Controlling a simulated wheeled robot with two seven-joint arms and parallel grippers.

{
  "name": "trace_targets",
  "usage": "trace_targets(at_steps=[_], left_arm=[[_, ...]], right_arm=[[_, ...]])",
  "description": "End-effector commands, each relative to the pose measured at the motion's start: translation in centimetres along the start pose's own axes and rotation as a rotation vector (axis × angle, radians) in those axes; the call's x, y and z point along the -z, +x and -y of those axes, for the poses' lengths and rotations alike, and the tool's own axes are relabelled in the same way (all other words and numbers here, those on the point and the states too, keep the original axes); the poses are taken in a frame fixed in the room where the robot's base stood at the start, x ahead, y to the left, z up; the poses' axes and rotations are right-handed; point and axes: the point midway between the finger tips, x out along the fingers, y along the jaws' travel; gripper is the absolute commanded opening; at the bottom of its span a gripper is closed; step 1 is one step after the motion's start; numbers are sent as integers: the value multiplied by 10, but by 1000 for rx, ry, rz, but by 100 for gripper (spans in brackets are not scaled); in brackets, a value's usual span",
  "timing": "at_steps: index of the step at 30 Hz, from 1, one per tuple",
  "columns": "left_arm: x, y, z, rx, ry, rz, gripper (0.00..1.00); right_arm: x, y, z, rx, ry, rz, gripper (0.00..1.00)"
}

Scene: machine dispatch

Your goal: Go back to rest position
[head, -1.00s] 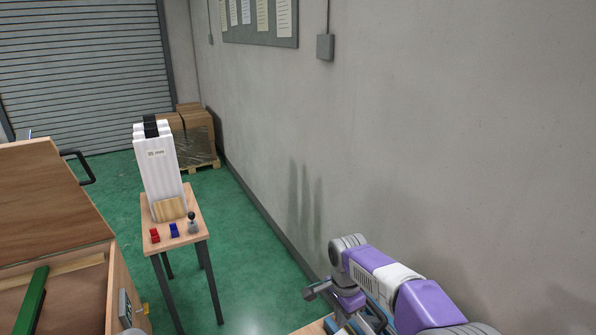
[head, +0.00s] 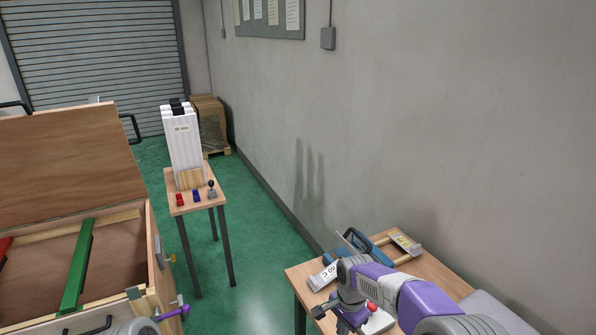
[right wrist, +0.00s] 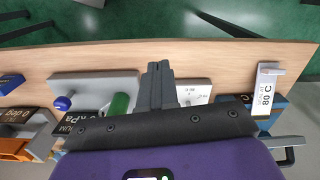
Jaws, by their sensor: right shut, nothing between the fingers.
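My right arm comes in at the lower right of the head view, its gripper (head: 322,311) low over the near end of a wooden table (head: 440,271). In the right wrist view the gripper (right wrist: 158,72) has its two dark fingers together with nothing between them. The fingers point across the tabletop and its items toward the table's edge. My left gripper is out of view; only a grey rounded part that may be my left arm shows at the bottom left of the head view.
A wooden crate (head: 148,262) with a raised lid stands at left. A small table (head: 209,197) holds a white stack (head: 184,145). The right table carries a blue tool (head: 366,246) and a label holder (head: 324,277). Green floor (head: 262,262) between is clear.

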Motion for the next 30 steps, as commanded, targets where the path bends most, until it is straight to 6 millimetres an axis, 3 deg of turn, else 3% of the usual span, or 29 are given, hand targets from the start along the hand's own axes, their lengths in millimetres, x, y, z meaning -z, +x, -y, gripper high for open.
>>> trace_targets(at_steps=[8, 12, 15, 18, 24, 30], left_arm=[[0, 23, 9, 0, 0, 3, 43], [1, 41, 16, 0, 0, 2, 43], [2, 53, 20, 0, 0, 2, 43], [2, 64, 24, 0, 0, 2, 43], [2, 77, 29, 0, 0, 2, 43], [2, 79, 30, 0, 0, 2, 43]], right_arm=[[-19, 128, -32, 50, -214, 96, 0], [-47, 216, -70, 115, -363, 154, 0], [-73, 265, -102, 169, -459, 175, 0], [-98, 301, -134, 217, -542, 178, 0], [-135, 333, -179, 274, -658, 155, 0], [-145, 337, -191, 290, -699, 135, 0]])
